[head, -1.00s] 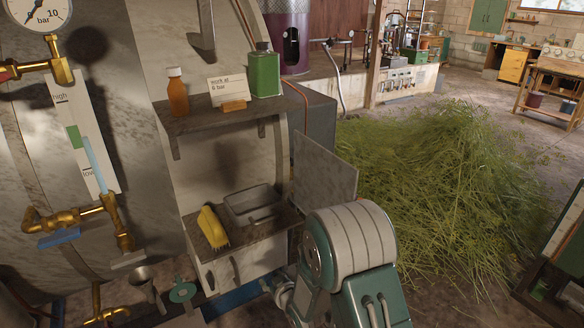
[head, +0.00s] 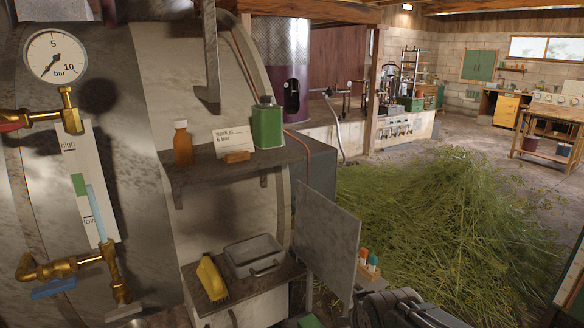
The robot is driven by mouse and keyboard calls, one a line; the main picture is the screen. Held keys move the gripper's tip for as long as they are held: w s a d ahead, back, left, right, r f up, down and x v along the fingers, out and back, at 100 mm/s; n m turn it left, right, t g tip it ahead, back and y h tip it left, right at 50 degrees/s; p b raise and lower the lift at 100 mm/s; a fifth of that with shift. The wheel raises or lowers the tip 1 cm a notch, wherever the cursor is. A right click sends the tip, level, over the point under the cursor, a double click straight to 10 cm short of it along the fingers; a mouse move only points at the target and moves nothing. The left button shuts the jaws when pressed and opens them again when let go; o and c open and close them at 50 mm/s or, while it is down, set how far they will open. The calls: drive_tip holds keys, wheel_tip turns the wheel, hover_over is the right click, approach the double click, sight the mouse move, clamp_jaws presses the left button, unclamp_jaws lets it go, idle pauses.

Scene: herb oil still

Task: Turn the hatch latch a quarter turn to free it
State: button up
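No hatch latch can be made out with certainty in the head view. A flat grey metal panel (head: 328,238) stands out at the right side of the large curved metal vessel (head: 160,75); I cannot tell whether it is the hatch. A dark grey jointed part, apparently my gripper (head: 395,310), shows at the bottom edge, right of and below the panel. It is cut off by the frame, and its fingertips cannot be made out. Nothing is seen held in it, and it looks apart from the panel.
A shelf (head: 225,172) holds an orange bottle (head: 182,144), a card (head: 232,140) and a green can (head: 267,126). Below are a yellow brush (head: 211,279) and a grey tray (head: 253,256). A pressure gauge (head: 55,56) is at left. A herb heap (head: 450,215) covers the floor at right.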

drive_tip(key=s+d+r+m+g, duration=0.1)
drive_tip(key=s, duration=0.6)
drive_tip(key=s+d+r+m+g, duration=0.1)
drive_tip(key=s+d+r, duration=0.1)
drive_tip(key=s, duration=0.6)
drive_tip(key=shift+s+d+r, duration=0.2)
drive_tip(key=shift+s+d, duration=0.05)
drive_tip(key=shift+s, duration=0.05)
drive_tip(key=shift+w, duration=0.1)
